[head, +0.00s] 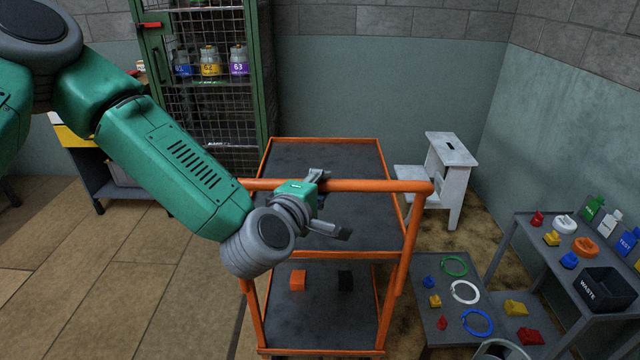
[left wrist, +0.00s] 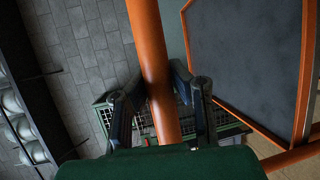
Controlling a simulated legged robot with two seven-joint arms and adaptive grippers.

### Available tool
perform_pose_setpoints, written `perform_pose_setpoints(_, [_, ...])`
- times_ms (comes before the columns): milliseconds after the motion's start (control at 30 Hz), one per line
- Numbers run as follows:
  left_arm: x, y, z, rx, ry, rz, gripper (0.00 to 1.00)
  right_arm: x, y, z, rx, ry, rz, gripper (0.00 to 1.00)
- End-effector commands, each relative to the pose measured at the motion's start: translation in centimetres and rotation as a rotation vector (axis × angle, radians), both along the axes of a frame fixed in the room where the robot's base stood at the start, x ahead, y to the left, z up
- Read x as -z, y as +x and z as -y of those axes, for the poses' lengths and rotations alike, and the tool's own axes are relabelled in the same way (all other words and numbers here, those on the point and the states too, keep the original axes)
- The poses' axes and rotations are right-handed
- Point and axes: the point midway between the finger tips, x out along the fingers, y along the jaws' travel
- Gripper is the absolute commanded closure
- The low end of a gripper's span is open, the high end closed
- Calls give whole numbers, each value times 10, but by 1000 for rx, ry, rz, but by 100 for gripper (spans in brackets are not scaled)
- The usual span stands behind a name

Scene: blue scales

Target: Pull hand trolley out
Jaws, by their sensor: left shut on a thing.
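The hand trolley (head: 320,153) has an orange tube frame and dark grey shelves, and stands in the middle of the head view. Its orange push handle (head: 380,186) runs across the near side. My left gripper (head: 318,182) is at the handle, left of its middle, and shut on it. In the left wrist view the handle bar (left wrist: 152,60) passes between the two fingers of the left gripper (left wrist: 160,95), and the trolley's top shelf (left wrist: 250,50) shows to the right. My right gripper is not in view.
A grey stepped stand (head: 500,285) with rings, coloured pieces and a waste bin (head: 604,288) is close on the trolley's right. A white step stool (head: 450,165) stands behind right. A green mesh cabinet (head: 265,70) is behind left. The wooden floor (head: 110,270) at left is clear.

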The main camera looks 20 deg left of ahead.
Motion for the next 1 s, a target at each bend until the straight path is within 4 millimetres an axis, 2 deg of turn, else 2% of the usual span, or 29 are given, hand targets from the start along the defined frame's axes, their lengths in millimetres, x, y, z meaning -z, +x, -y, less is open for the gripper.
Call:
perform_pose_setpoints(167, [4,-2,3,10,2,-11,100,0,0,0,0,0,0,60])
perform_pose_setpoints(200, [4,-2,3,10,2,-11,82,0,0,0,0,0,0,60])
perform_pose_setpoints(267, [4,-2,3,9,2,-10,61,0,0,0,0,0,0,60])
perform_pose_setpoints(300, [3,-2,3,8,2,-8,59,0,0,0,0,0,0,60])
perform_pose_setpoints(667, [0,-8,-1,5,-1,-4,59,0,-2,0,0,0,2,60])
perform_pose_setpoints(1000, [-8,-59,-5,7,1,-7,59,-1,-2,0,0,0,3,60])
